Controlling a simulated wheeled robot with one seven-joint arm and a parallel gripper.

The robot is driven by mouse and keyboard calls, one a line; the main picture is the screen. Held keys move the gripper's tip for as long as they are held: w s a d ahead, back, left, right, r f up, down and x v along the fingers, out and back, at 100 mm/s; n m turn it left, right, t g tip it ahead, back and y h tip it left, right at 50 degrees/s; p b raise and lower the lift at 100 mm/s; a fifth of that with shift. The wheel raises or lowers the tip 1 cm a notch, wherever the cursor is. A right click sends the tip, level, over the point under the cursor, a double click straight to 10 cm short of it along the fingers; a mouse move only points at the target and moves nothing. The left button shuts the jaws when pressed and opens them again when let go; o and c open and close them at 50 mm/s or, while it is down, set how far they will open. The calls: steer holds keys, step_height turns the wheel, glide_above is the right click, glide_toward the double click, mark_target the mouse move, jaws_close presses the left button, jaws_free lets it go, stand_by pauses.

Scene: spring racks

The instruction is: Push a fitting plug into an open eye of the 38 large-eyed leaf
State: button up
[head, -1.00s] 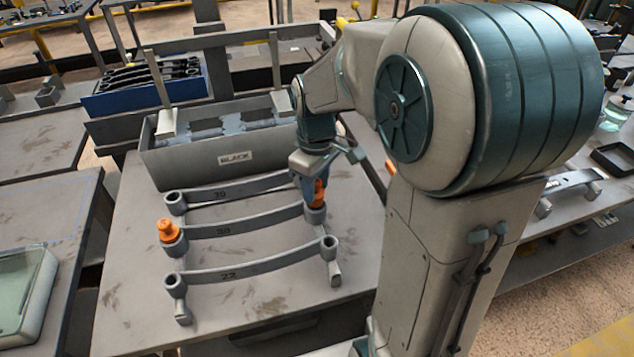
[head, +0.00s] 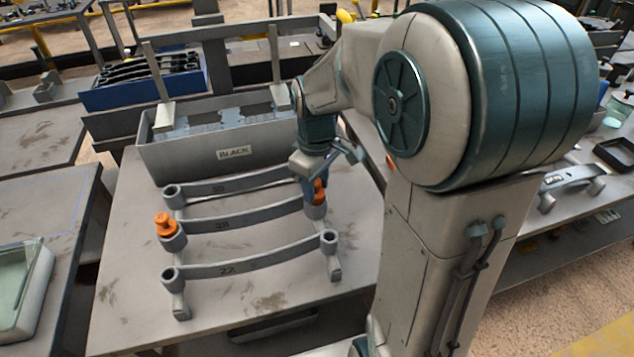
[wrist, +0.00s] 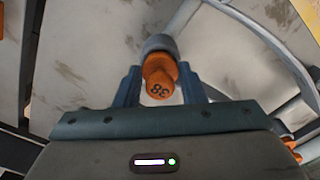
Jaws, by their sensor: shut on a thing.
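The leaf marked 38 (head: 255,217) is the middle one of three grey leaves on the table. An orange plug (head: 165,225) stands upright at its left eye (head: 174,242). My gripper (head: 314,188) is over its right eye and shut on a second orange plug (head: 320,192). In the wrist view this plug (wrist: 159,82), marked 38, sits between the two fingers, with the round grey eye (wrist: 158,44) directly beyond it. The plug's lower end meets the eye; how deep it sits is hidden.
The leaf marked 22 (head: 245,266) lies in front with open eyes, and another leaf (head: 240,183) lies behind. A grey bin labelled BLACK (head: 185,160) stands at the back. The table front (head: 130,320) is clear.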

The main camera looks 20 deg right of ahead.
steer(key=shift+f, duration=0.3)
steer(key=o, duration=1.4)
steer(key=shift+r+p, duration=2.65)
steer(key=shift+r, duration=0.85)
